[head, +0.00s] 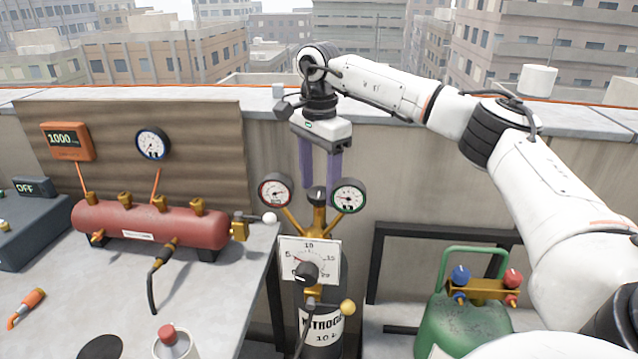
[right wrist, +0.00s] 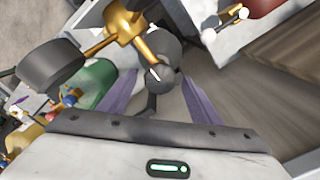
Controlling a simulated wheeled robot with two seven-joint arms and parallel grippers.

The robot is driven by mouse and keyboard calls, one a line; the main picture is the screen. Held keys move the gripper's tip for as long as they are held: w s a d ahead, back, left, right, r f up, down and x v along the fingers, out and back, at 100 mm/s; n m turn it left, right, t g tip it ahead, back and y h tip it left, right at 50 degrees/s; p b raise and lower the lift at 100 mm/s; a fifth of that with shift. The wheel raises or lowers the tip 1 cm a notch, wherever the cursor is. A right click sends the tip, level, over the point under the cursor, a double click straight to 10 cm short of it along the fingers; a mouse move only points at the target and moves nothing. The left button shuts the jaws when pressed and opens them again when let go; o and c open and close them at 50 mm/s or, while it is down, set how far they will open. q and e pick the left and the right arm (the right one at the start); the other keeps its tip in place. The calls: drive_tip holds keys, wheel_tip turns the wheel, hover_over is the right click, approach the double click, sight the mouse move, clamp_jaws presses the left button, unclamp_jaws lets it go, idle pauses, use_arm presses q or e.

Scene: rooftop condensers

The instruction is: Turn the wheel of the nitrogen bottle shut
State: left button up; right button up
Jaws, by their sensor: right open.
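The nitrogen bottle (head: 322,335) stands upright beside the bench's right end, with a white label. A brass regulator (head: 318,222) rises above it between two round gauges, and a small black knob (head: 318,194) sits on top. A second black knob (head: 307,272) is on a white dial plate; I cannot tell which knob is the wheel. My right gripper (head: 319,180) points down with its purple fingers open, just above or around the top knob. In the right wrist view dark round parts (right wrist: 166,76) show between the fingers (right wrist: 157,88); contact cannot be told. My left gripper is out of view.
A red manifold tank (head: 150,222) with brass valves and a white-ball lever (head: 269,218) stands on the bench (head: 225,300) at left. A green cylinder (head: 465,325) with blue and red knobs stands at right. The parapet wall (head: 420,165) is close behind.

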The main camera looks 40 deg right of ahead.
drive_tip(key=shift+f, duration=0.15)
drive_tip(key=c, duration=1)
drive_tip(key=shift+c, duration=0.2)
